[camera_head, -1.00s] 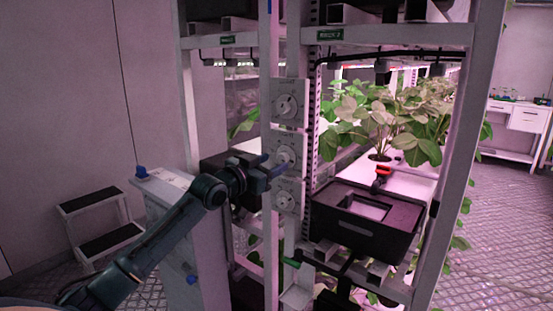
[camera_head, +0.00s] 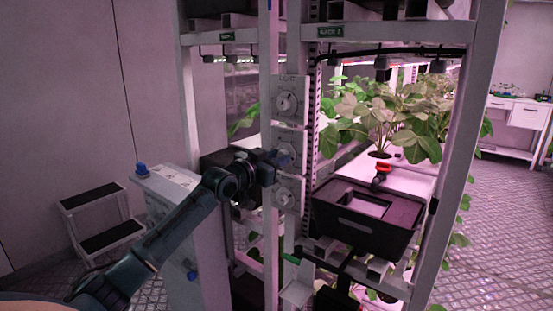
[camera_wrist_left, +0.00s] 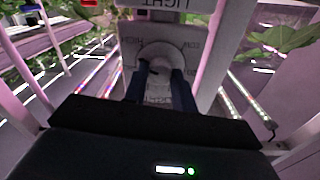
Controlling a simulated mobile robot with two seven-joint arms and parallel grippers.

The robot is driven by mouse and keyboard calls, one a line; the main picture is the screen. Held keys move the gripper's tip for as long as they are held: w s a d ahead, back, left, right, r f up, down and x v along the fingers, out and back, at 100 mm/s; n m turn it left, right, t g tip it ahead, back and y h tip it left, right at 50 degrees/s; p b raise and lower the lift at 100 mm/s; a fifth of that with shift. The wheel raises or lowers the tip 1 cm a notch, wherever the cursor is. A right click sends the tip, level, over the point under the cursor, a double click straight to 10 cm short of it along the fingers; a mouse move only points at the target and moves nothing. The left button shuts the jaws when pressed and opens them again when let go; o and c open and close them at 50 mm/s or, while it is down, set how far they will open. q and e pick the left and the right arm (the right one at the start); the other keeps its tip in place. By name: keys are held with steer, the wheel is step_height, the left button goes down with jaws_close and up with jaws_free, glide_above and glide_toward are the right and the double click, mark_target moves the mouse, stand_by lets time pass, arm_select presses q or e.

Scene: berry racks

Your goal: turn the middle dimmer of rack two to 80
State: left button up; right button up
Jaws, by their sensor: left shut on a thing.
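Three white dimmer panels are stacked on the rack post in the head view: the upper dimmer (camera_head: 286,102), the middle dimmer (camera_head: 293,143) and the lower dimmer (camera_head: 285,199). My left gripper (camera_head: 285,158) is at the middle dimmer and covers much of its dial. In the left wrist view, my two dark blue fingers (camera_wrist_left: 162,85) lie on either side of the round, pale knob (camera_wrist_left: 158,54) and are shut on it. Printing shows around the knob, but the setting cannot be read. My right gripper is not in view.
A black crate (camera_head: 368,232) stands on the rack right of the dimmers, with leafy plants (camera_head: 385,115) behind it. A pale cabinet (camera_head: 165,182) and a step stool (camera_head: 100,215) stand at left. Rack posts flank my left gripper closely.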

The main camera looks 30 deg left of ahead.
arm_select(q)
steer(key=shift+c, duration=1)
steer(key=shift+r+n+p, duration=0.2)
steer(key=shift+n+p, duration=0.6)
steer(key=shift+p, duration=0.15)
steer(key=shift+n+p, duration=0.55)
steer(key=shift+n, duration=0.15)
steer(key=shift+n+p, duration=0.35)
steer(key=shift+n, duration=0.35)
steer(key=shift+f+n, duration=0.25)
steer(key=shift+n, duration=0.35)
steer(key=o, duration=1)
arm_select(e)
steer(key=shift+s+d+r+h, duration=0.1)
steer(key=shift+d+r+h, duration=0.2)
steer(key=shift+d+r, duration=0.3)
arm_select(q)
steer(key=s+a+b, duration=0.1)
steer(key=s, duration=1.2)
steer(key=shift+a+b, duration=0.15)
steer(key=shift+b, duration=0.25)
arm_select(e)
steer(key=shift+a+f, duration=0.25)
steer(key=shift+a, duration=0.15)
